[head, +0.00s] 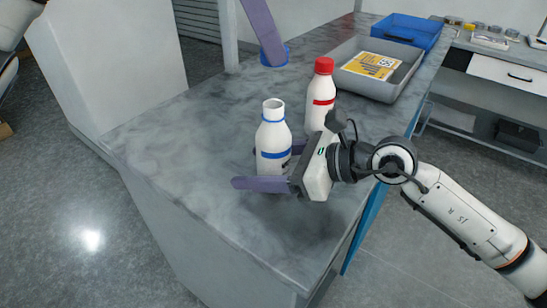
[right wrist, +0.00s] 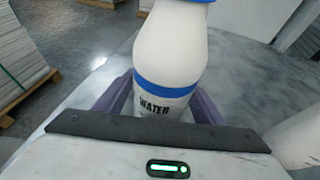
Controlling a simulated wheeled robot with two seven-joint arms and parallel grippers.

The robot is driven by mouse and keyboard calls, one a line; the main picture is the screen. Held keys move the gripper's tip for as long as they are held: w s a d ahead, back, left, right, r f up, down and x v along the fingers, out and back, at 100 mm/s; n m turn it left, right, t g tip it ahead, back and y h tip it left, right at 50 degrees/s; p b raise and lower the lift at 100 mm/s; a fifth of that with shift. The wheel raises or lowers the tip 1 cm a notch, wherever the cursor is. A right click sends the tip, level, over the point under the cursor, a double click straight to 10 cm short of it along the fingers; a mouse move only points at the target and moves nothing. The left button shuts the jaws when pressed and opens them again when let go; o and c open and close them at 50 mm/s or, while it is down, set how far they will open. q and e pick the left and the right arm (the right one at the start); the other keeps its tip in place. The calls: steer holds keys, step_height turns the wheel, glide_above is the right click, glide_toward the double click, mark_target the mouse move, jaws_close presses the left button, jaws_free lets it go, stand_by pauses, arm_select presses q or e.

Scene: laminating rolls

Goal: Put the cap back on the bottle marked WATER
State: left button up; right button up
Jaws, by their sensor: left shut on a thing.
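The bottle marked WATER (head: 273,138) is white with blue bands and stands upright and uncapped on the grey table. Its WATER label shows in the right wrist view (right wrist: 165,98), where its top is cut off. My right gripper (head: 247,167) is open, with one purple finger on each side of the bottle's lower part. It also shows in the right wrist view (right wrist: 163,105). My left gripper (head: 269,40) is at the far edge of the table, shut on a blue cap (head: 274,56). Most of the left arm is out of view.
A white bottle with a red cap and red band (head: 319,98) stands just behind and right of the WATER bottle. A grey tray (head: 410,70) with a yellow sign and a blue bin (head: 425,32) stand farther back. The table's left part is clear.

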steer(key=c, duration=1.4)
arm_select(q)
glide_above(282, 111)
steer(key=a, duration=0.2)
steer(key=shift+w+a+f, duration=0.1)
steer(key=shift+w+f, duration=0.15)
steer(key=shift+f, duration=1)
steer(key=shift+w+f, duration=0.2)
steer(key=shift+f, duration=1.05)
steer(key=shift+f, duration=0.9)
steer(key=shift+f, duration=0.5)
arm_select(e)
jaws_close()
